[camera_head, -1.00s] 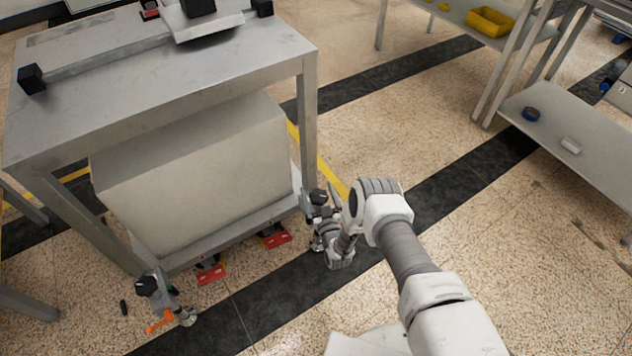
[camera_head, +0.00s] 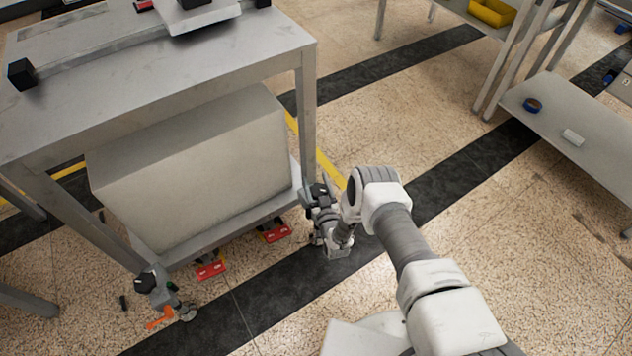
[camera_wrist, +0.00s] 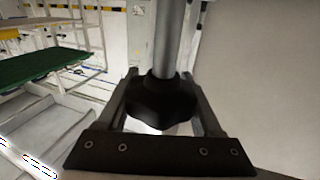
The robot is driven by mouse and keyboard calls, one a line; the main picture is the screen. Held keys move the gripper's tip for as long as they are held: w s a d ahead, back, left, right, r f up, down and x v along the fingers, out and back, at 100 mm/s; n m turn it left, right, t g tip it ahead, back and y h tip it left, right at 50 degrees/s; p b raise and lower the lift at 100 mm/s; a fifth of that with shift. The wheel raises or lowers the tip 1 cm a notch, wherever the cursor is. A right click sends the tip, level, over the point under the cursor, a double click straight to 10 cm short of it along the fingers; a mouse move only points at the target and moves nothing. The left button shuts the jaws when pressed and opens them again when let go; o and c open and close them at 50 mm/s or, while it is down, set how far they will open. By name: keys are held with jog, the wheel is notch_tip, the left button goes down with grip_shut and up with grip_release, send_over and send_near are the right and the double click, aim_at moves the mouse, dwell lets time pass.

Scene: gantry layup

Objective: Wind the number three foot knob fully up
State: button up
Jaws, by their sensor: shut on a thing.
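A black lobed foot knob (camera_wrist: 160,100) sits on a grey vertical rod in the wrist view. My gripper (camera_wrist: 163,92) has one finger on each side of the knob and is shut on it. In the head view my gripper (camera_head: 318,196) is low at the near right leg of the grey metal table (camera_head: 232,62), partly hidden by my arm. The knob there is hard to tell apart from the gripper. Another foot with a dark knob (camera_head: 146,283) and an orange lever (camera_head: 160,318) is at the table's front left leg. No number shows on either foot.
A large pale block (camera_head: 195,165) sits on the table's low shelf. Red brackets (camera_head: 211,271) lie under its front edge. A grey shelf unit (camera_head: 575,135) stands at the right. The speckled floor between is clear.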

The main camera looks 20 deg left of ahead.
jog(key=shift+c, duration=1.1)
jog(key=shift+a+n+y, duration=0.1)
jog(key=shift+n+y, duration=0.2)
jog(key=shift+y, duration=0.1)
jog(key=n+g+y, duration=0.2)
jog(key=g, duration=0.1)
jog(key=n+g+y, duration=0.1)
jog(key=y, duration=0.1)
jog(key=shift+s+a+n, duration=0.3)
jog(key=shift+s, duration=0.05)
jog(key=n+g+y, duration=0.1)
jog(key=n+g, duration=0.1)
jog(key=g, duration=0.1)
jog(key=n+g+y, duration=0.1)
jog(key=g, duration=0.1)
jog(key=shift+s+a+y, duration=0.25)
jog(key=shift+s+y, duration=0.05)
jog(key=shift+s, duration=0.1)
jog(key=shift+s+a+n+g+y, duration=0.1)
jog(key=shift+s+n+g+y, duration=0.15)
jog(key=shift+n+g, duration=0.75)
jog(key=shift+s+n+g+y, duration=0.25)
jog(key=shift+n+g, duration=0.45)
jog(key=shift+g, duration=0.6)
jog(key=shift+g, duration=0.3)
